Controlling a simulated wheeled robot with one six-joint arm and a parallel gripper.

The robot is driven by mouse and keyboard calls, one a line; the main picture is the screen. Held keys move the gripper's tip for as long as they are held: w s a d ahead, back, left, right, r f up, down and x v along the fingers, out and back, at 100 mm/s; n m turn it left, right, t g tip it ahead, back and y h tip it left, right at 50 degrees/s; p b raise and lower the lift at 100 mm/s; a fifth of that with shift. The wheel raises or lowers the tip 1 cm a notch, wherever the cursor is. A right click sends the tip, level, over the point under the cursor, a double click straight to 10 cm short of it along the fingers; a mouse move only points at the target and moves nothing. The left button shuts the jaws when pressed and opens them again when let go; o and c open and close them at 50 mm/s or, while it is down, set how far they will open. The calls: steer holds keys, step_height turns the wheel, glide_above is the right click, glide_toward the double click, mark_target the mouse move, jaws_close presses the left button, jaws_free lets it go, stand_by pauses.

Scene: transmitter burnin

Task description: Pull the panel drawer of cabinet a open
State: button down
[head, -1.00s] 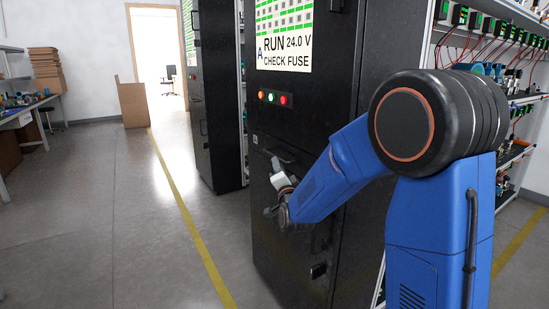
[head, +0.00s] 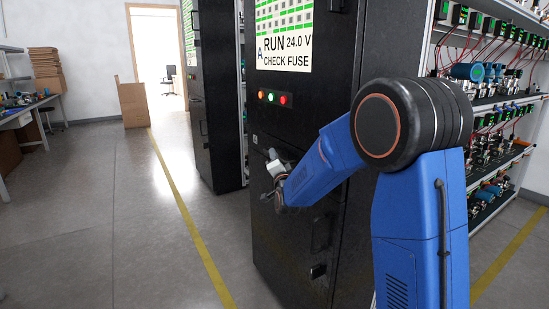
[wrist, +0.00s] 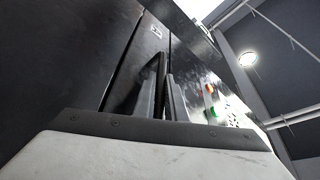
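Cabinet a (head: 300,210) is the tall black cabinet in the middle of the head view, with an "A" on its display. Its panel drawer is the black front section below the lights; no clear gap shows around it. My gripper (head: 273,167) is at this front, beside the dark drawer handle, which it mostly covers in the head view. In the wrist view the two grey fingers of my gripper (wrist: 162,98) stand on either side of the black handle (wrist: 160,65). The space between them is narrow, and I cannot tell whether they press on the handle.
Indicator lights (head: 271,97) and the display (head: 284,38) are above the drawer. A lower black handle (head: 318,271) is below. A second black cabinet (head: 213,120) stands behind left. Shelves of equipment (head: 500,105) are at right. The floor (head: 110,220) at left is clear.

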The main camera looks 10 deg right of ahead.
steer(key=s+a, duration=0.4)
steer(key=a, duration=0.8)
steer(key=s+a, duration=0.4)
steer(key=a, duration=0.9)
steer(key=shift+s+a, duration=0.1)
steer(key=c, duration=2.1)
jaws_free()
steer(key=v, duration=1.7)
steer(key=shift+s+f, duration=0.1)
steer(key=shift+s, duration=0.1)
